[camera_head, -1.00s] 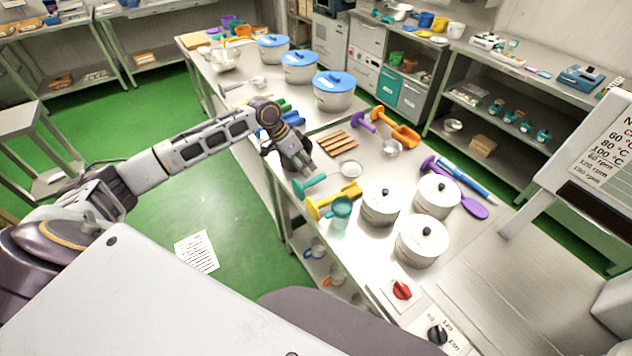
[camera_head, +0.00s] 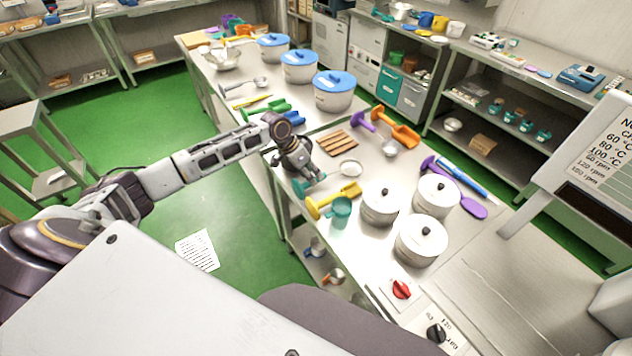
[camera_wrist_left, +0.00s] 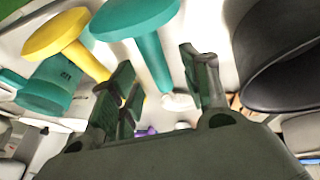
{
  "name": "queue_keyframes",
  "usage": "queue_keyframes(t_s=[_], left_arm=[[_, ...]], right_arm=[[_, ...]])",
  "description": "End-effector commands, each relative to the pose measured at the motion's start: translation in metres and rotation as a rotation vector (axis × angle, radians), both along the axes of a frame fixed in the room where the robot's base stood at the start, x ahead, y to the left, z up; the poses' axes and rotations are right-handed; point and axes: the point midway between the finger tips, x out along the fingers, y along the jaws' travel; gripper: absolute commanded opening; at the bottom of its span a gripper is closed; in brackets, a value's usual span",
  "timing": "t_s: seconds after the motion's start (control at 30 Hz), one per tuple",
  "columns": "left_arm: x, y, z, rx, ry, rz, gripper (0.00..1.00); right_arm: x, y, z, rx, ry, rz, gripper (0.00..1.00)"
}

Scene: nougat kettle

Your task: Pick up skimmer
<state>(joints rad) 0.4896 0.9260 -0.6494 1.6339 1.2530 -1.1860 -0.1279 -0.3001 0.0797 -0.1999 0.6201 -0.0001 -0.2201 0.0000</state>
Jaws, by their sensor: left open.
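The skimmer looks to be the teal-handled tool with a round pale head (camera_head: 350,168), lying near the table's left edge in the head view. My left gripper (camera_head: 305,179) is open over its handle and hides part of it. In the left wrist view the teal handle (camera_wrist_left: 152,58) with its wide disc end shows between and beyond the two open fingers (camera_wrist_left: 162,68). I cannot tell whether the fingers touch it. My right gripper is not in view.
A yellow-handled tool (camera_head: 335,200) and a teal mug (camera_head: 340,212) lie close in front of the gripper. Lidded steel pots (camera_head: 380,207) stand to the right. A wooden rack (camera_head: 337,144) lies just behind. Blue-lidded pots (camera_head: 334,97) stand farther back.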

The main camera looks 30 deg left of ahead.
Motion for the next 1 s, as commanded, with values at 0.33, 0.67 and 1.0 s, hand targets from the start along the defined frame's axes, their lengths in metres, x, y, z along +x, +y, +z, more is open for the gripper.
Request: queue_keyframes(t_s=[0.33,0.67,1.0], left_arm=[[0.010,-0.016,-0.028,-0.001,0.001,0.001,0.47],[0.012,-0.019,-0.038,0.001,-0.001,-0.001,0.47],[0.012,-0.019,-0.038,0.001,-0.001,-0.001,0.44]], right_arm=[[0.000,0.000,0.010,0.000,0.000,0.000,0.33],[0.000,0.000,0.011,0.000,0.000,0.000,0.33],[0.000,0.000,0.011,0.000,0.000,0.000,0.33]])
